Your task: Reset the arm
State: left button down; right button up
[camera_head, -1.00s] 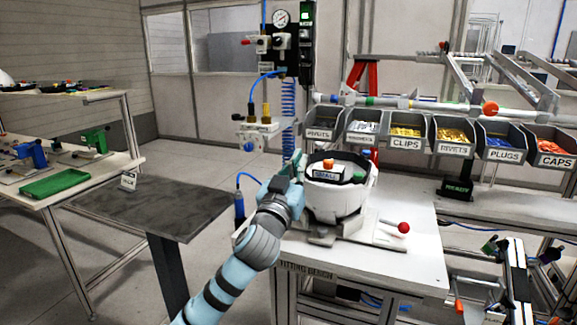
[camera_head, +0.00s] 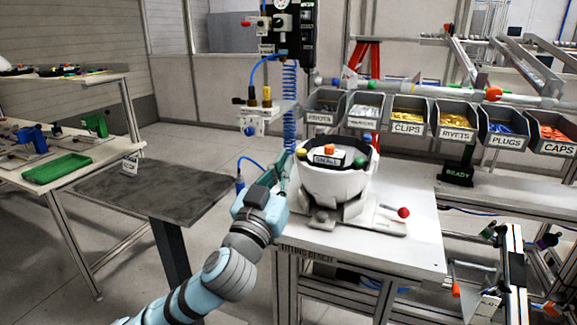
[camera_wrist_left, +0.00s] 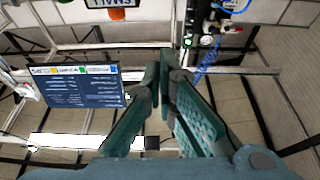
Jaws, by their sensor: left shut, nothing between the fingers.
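My left gripper (camera_head: 277,172) is at the left side of the white helmet shell (camera_head: 335,187), near the bench's left edge. In the left wrist view its green fingers (camera_wrist_left: 163,82) are closed together with nothing between them. The shell sits in a fixture on the fitting bench (camera_head: 420,255), with a small dark label and coloured knobs inside. Whether the gripper touches the shell cannot be told. My right gripper is not in view.
A dark grey table (camera_head: 165,190) stands left of the bench. Labelled part bins (camera_head: 407,118) line the back. A red-knobbed lever (camera_head: 403,212) sticks out right of the shell. A blue coiled hose (camera_head: 290,105) hangs behind. A dark screen (camera_wrist_left: 75,87) shows in the wrist view.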

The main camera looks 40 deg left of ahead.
pick_arm(q)
jog(key=s+d+f+g+h, duration=0.1)
jog(key=s+f+g, duration=0.15)
jog(key=f, duration=0.65)
jog(key=s+d+f+m+g, duration=0.15)
jog(key=f+g, duration=0.25)
jog(key=f, duration=0.6)
jog(key=s+f+g+h, duration=0.1)
jog(key=s+f+g, duration=0.15)
jog(key=f, duration=0.65)
jog(key=s+d+f+m+g+h, duration=0.1)
jog(key=s+d+f+g+h, duration=0.1)
jog(key=s+d+f+g, duration=0.4)
jog(key=s+d+f+m+g+h, duration=0.2)
jog(key=s+d+f, duration=0.1)
jog(key=s+f, duration=0.7)
notch_tip(320, 180, down, 15)
jog(key=s+a+g+p, duration=0.1)
jog(key=s+g+p, duration=0.1)
jog(key=p, duration=0.1)
jog(key=s+f+p, duration=0.1)
jog(key=s+f, duration=1)
jog(key=s, duration=0.4)
jog(key=shift+a+f+g+p, duration=0.4)
jog(key=shift+a, duration=0.05)
